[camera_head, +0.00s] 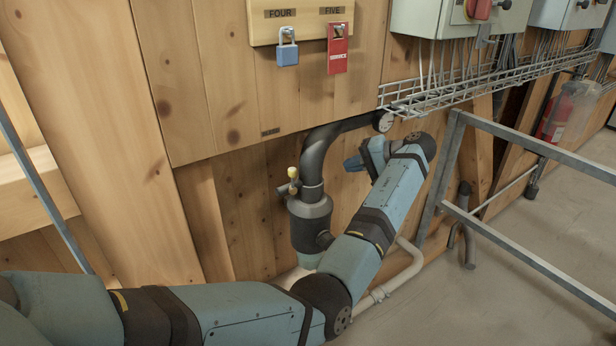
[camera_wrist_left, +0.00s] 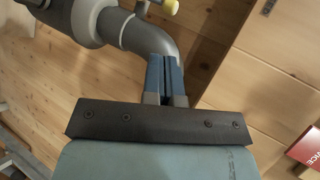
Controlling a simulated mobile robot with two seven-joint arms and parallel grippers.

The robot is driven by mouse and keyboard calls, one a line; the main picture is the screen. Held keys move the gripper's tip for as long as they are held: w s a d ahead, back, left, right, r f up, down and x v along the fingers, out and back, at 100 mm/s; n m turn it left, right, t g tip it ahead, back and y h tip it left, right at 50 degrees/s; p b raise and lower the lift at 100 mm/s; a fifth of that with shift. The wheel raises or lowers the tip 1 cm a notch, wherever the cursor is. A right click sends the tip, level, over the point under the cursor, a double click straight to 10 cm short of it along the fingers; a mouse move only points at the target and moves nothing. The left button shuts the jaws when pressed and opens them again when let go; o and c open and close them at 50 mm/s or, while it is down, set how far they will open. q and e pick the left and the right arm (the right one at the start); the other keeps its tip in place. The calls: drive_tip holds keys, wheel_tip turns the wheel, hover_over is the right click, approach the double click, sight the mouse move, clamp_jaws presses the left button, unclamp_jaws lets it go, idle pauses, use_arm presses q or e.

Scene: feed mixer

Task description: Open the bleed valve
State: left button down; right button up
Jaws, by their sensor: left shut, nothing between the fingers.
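The bleed valve is a small fitting with a yellow knob (camera_head: 293,173) on the side of a dark vertical pipe, just above a dark cylindrical body (camera_head: 310,222). In the left wrist view the yellow knob (camera_wrist_left: 170,6) shows at the top edge, partly cut off. My left gripper (camera_head: 350,163) is to the right of the pipe in the head view, apart from the knob. In the left wrist view its blue fingers (camera_wrist_left: 164,60) are together and empty, seen in front of the grey pipe bend (camera_wrist_left: 145,35). My right gripper is not in view.
A blue padlock (camera_head: 287,53) and a red tag (camera_head: 338,52) hang on a board above. A wire cable tray (camera_head: 440,95) and a metal rail (camera_head: 530,145) stand to the right. Open floor lies at lower right.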

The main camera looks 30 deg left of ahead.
use_arm(q)
drive_tip(key=shift+a, duration=0.1)
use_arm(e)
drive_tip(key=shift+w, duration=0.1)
use_arm(q)
drive_tip(key=p, duration=0.2)
approach(293, 181)
drive_tip(key=a, duration=0.4)
drive_tip(key=shift+s+a+f, duration=0.35)
drive_tip(key=shift+a+f, duration=0.05)
drive_tip(key=shift+a, duration=0.35)
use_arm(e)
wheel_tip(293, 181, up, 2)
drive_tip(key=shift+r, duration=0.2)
use_arm(q)
drive_tip(key=shift+a+p, duration=0.15)
drive_tip(key=shift+p, duration=0.15)
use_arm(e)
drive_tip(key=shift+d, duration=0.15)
